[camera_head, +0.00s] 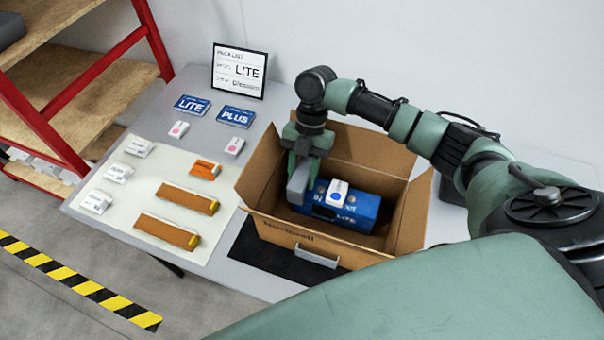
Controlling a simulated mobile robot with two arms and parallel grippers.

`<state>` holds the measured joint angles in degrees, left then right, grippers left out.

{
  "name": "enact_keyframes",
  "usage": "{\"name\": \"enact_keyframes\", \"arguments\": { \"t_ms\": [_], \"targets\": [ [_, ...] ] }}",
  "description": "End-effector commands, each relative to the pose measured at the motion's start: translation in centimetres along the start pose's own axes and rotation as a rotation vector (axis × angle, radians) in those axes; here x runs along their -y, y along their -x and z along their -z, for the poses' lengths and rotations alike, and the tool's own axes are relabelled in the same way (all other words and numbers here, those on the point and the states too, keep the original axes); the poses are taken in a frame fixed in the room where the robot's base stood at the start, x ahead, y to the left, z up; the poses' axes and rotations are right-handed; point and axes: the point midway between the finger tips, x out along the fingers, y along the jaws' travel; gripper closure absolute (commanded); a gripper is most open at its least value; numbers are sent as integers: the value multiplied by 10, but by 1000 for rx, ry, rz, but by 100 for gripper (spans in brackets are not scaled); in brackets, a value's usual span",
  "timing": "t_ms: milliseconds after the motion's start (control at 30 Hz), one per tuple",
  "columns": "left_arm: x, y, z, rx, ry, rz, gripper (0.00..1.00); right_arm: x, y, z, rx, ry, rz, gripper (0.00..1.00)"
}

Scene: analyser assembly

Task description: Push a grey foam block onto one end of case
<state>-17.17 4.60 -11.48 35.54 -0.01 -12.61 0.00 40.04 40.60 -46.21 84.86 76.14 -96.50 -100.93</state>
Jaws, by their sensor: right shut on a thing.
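The blue case (362,211) lies inside the open cardboard box (325,238), with a small white and blue box (338,194) on its top. My right gripper (301,160) reaches down into the left part of the cardboard box. It is shut on a grey foam block (298,182), which is upright at the left end of the case. The block is against or very close to that end; I cannot tell whether it is fitted on. The lower part of the block is partly hidden. My left gripper is not in view.
The cardboard box has raised flaps and stands on a black mat (245,246) on the grey table. A pick-list sign (239,71) stands behind.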

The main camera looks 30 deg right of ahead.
Motion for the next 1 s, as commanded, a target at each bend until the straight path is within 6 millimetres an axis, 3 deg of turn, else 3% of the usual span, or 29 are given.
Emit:
{"name": "enact_keyframes", "arguments": {
  "t_ms": [800,833,900,1000],
  "targets": [
    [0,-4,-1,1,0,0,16,0,-7,-2,-1,0,1,100],
    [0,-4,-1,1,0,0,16,0,-7,-2,-1,0,1,59],
    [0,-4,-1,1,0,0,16,1,-8,-2,-1,-1,2,39],
    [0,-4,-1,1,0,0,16,1,-8,-3,-1,-1,4,39]
  ]
}}
